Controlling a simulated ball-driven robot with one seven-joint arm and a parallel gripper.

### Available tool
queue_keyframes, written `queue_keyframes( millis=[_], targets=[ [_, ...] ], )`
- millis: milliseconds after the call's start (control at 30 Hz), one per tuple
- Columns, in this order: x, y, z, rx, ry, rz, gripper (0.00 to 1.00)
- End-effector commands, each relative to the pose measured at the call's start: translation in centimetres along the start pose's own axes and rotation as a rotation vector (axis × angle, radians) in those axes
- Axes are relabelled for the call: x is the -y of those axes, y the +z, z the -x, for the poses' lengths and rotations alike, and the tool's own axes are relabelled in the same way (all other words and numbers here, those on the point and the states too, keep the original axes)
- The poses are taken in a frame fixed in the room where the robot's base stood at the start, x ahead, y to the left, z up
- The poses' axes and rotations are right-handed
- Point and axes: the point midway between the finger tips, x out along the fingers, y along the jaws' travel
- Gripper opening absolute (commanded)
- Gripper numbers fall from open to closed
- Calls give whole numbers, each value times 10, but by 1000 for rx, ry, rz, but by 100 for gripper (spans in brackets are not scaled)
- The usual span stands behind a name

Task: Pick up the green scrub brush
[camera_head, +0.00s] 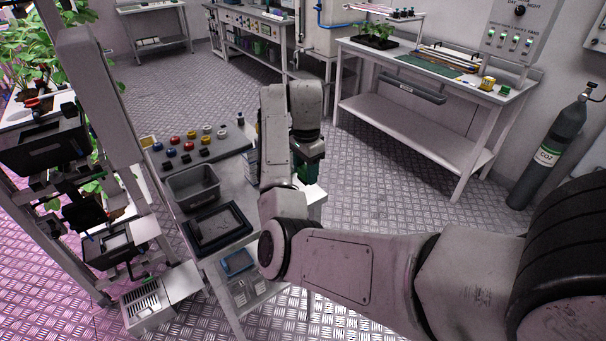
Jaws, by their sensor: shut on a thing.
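My arm reaches across the middle of the head view, and its end with my gripper (307,155) points down at the right edge of the grey work table (256,262). My gripper is shut on a dark green thing (308,172) just below it, which looks like the green scrub brush. Only a small part of it shows. The fingers are mostly hidden by my arm, and bristles cannot be made out. I cannot tell whether the thing touches the table.
The table holds a grey bin (191,186), a black tray (218,228), a blue-topped container (238,263) and several coloured knobs (191,134). A plant rack stands at the left. A white bench (432,112) and a CO2 cylinder (549,152) stand at the right, with open floor before them.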

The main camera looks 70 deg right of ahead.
Motion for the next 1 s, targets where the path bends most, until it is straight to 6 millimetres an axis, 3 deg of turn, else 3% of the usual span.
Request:
queue_keyframes(
  millis=[33, 167, 600, 1000],
  targets=[
    [-6, 6, 22, 2, -4, 2, 21],
    [-23, 12, 42, 4, -2, 1, 21],
    [-93, 37, 66, 2, -3, 0, 21],
    [-107, 41, 71, 1, 1, 1, 21]
  ],
)
